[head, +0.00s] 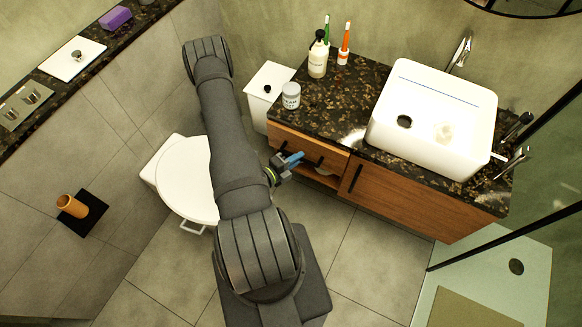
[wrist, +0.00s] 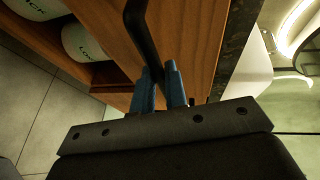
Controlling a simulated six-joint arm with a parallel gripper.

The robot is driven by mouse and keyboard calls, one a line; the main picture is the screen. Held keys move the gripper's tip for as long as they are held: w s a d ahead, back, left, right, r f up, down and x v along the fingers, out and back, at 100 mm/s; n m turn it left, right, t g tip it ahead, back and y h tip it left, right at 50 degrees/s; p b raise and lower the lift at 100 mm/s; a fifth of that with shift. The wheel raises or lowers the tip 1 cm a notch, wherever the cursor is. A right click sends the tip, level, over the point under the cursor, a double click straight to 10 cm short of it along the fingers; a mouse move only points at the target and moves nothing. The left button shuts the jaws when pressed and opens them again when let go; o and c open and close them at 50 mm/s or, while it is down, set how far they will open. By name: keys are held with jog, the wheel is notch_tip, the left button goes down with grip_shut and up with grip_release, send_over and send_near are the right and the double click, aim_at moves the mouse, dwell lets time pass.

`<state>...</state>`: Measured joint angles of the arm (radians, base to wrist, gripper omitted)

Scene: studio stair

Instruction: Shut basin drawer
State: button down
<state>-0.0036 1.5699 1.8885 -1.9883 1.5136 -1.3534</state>
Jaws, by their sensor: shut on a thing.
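The basin drawer has a wooden front (head: 309,144) under the left part of the dark stone counter; its wood fills the middle of the wrist view (wrist: 200,35). A black bar handle (wrist: 139,30) runs along this front. My gripper (head: 298,158) is at the drawer front, and its blue fingers (wrist: 161,72) are closed around one end of the handle in the wrist view. The fingers hide part of the handle. The drawer front lies close to the counter edge; I cannot tell whether a gap is left behind it.
An open shelf below the drawer holds white rolls or tins (wrist: 85,42). The white basin (head: 432,105) stands on the counter (head: 340,98) with a jar (head: 291,96) and bottle. A white bin (head: 268,90) and toilet (head: 187,178) stand left. Floor (head: 375,255) in front is clear.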

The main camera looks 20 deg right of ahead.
jog(key=shift+w+d, duration=0.45)
jog(key=shift+w, duration=0.05)
jog(key=c, duration=1.5)
grip_release()
jog(key=shift+o, duration=0.2)
jog(key=shift+s+a, duration=0.1)
jog(key=shift+a, duration=0.05)
jog(key=v, duration=1.7)
jog(key=x, duration=1.3)
